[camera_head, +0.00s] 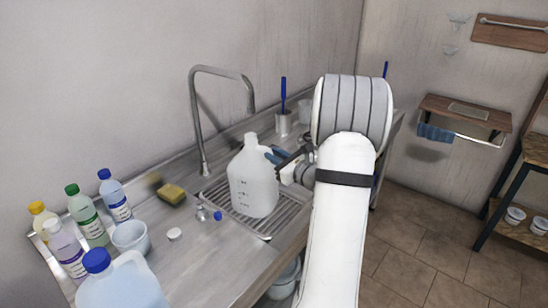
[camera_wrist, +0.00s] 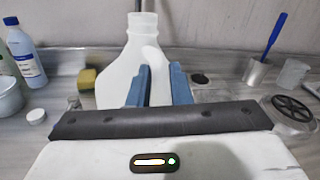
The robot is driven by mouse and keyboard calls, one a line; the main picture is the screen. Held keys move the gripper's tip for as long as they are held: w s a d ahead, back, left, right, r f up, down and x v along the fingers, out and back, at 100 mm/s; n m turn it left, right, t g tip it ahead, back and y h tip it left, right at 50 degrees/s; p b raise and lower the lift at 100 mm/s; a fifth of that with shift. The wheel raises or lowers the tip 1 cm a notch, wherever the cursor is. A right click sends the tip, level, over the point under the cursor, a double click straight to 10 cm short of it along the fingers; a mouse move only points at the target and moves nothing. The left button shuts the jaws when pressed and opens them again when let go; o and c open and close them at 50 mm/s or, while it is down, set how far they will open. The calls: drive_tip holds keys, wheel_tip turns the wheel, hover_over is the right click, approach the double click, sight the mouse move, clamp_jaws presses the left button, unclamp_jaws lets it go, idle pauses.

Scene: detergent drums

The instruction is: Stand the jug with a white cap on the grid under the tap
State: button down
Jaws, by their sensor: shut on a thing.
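A translucent white jug (camera_head: 252,182) with a white top stands upright over the metal grid (camera_head: 217,189), its mouth just below the end of the tap (camera_head: 222,72). Whether its base touches the grid or hovers slightly above is hard to tell. My gripper (camera_head: 273,155) reaches in from the right and is shut on the jug's handle. In the wrist view the blue fingers (camera_wrist: 159,86) sit on both sides of the handle of the jug (camera_wrist: 118,75), which stays upright. The jug hides part of the grid.
A blue-capped jug (camera_head: 120,284) stands at the front left, near several bottles (camera_head: 88,217) and a white bowl (camera_head: 130,236). A sponge (camera_head: 171,194), a loose white disc (camera_head: 174,234) and a small blue-tipped item (camera_head: 217,215) lie left of the grid. A metal cup (camera_head: 283,124) with a blue-handled brush stands behind.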

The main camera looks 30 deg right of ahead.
drive_tip(key=c, duration=1.3)
unclamp_jaws()
drive_tip(key=shift+o, duration=0.2)
